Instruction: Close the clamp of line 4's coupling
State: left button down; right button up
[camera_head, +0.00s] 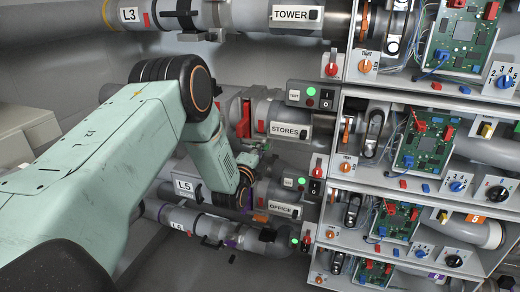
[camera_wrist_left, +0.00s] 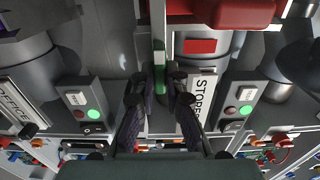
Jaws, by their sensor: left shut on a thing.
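The line 4 label is not visible. Behind my left arm, between the L3 pipe and the L5 pipe, runs the pipe with the STORES label (camera_head: 288,131). A red clamp (camera_head: 241,117) sits around this pipe's coupling; its red body also shows at the top of the left wrist view (camera_wrist_left: 230,14). A narrow lever with a green part (camera_wrist_left: 159,54) hangs beside the STORES label. My left gripper (camera_wrist_left: 167,82) is shut on this lever, its dark fingers on either side of it. In the head view the left gripper (camera_head: 254,150) is small and partly hidden, just below the clamp. My right gripper is not in view.
Switch boxes with green lights stand close on both sides in the left wrist view (camera_wrist_left: 82,102) (camera_wrist_left: 240,105). The L5 pipe (camera_head: 187,187) and L6 pipe (camera_head: 180,222) run below. Shelves with circuit boards (camera_head: 425,142) and knobs fill the right.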

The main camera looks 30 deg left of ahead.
pick_arm(q)
jog(key=c, duration=1.4)
grip_release()
jog(key=v, duration=1.2)
